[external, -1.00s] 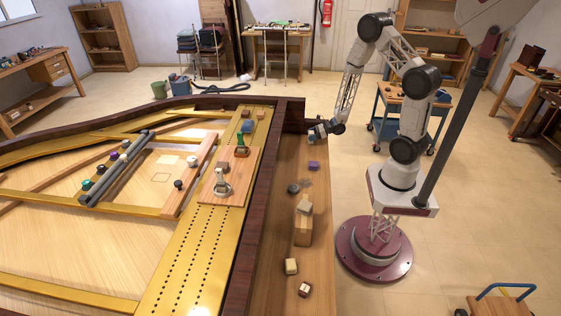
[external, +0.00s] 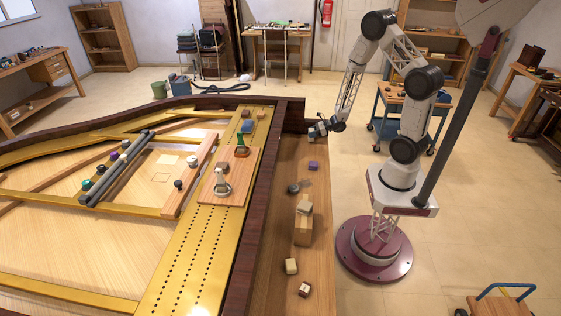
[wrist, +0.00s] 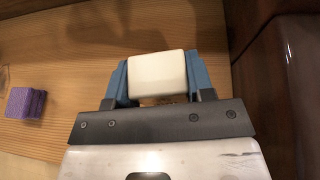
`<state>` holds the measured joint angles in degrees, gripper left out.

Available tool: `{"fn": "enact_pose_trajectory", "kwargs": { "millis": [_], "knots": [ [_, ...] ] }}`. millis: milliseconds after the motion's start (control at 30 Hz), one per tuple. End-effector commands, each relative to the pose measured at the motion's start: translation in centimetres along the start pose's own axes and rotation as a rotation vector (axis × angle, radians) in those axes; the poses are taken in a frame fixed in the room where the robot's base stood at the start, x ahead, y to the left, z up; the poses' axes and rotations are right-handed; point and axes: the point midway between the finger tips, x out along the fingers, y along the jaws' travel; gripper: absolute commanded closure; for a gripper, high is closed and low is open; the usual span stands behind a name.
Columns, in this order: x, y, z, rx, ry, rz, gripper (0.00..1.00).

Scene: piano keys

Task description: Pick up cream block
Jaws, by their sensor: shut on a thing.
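The cream block (wrist: 157,75) sits between the two blue fingers of my gripper (wrist: 161,82) in the wrist view. The fingers touch it on both sides, so my gripper is shut on it. In the external view my gripper (external: 316,132) is at the far end of the wooden ledge, close to the dark piano rim. The held block is too small to make out clearly there. Whether it touches the ledge is hard to tell.
A purple block (external: 313,166) lies on the ledge (external: 315,202) nearby; the wrist view shows it at left (wrist: 26,103). The dark rim (external: 262,200) borders the ledge.

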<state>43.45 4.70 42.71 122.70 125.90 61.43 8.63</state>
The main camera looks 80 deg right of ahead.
Motion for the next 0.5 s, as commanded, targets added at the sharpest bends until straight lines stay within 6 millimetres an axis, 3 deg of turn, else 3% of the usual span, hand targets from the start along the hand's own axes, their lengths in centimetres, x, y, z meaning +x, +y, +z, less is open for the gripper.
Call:
{"fn": "enact_pose_trajectory", "kwargs": {
  "millis": [167,500],
  "knots": [
    [-0.9,0.1,1.8,-0.001,-0.001,-0.002,0.75],
    [-6.1,4.1,0.1,0.001,0.0,-0.002,0.75]
  ]
}}
